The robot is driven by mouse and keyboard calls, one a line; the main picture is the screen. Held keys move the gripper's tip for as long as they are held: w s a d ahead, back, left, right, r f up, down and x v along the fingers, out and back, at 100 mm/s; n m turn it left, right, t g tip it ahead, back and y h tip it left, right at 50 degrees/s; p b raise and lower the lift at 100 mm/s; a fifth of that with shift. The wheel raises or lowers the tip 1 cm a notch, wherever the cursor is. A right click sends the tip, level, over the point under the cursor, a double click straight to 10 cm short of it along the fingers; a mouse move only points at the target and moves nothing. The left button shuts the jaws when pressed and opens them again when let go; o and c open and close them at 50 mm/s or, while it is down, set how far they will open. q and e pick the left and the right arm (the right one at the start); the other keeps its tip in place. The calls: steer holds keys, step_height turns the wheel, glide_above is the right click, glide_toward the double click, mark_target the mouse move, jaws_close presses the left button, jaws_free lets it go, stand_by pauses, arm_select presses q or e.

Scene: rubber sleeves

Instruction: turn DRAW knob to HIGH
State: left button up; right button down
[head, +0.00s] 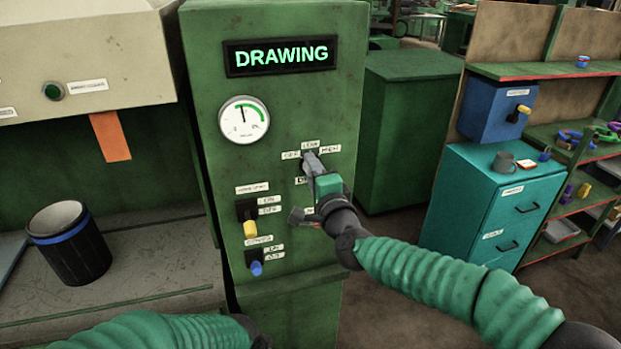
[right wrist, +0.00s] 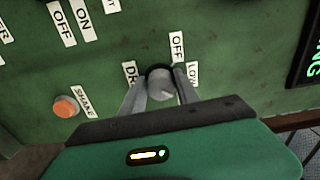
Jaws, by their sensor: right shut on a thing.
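The DRAW knob (right wrist: 160,84) is a grey round knob with a dark base, on the green panel (right wrist: 235,40). My right gripper (right wrist: 162,92) is shut on it, one finger on each side. Labels OFF (right wrist: 177,45) and LOW (right wrist: 192,74) show beside it; the DRAW label is partly covered by a finger. I cannot tell which label the knob points to. My left sleeve shows at the bottom left; its gripper is out of view.
The lit display (head: 281,55) reads DRAWING. A round gauge (head: 244,119) sits below it. Yellow (head: 250,229) and blue (head: 256,267) switches are lower left of my right gripper. A black cup (head: 68,243) with a blue band stands on the left bench.

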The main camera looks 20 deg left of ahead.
steer(key=shift+d+f+m, duration=0.1)
steer(key=shift+f+m, duration=0.3)
steer(key=shift+f, duration=0.05)
steer(key=c, duration=1.2)
jaws_free()
steer(key=shift+o, duration=1.3)
steer(key=shift+d, duration=0.1)
steer(key=shift+o, duration=0.2)
steer(key=shift+d+r, duration=0.15)
steer(key=shift+r, duration=0.1)
steer(key=b+v, duration=0.1)
steer(key=v, duration=1.5)
steer(key=shift+s+d, duration=0.2)
steer(key=shift+s, duration=0.1)
steer(key=shift+f, duration=0.1)
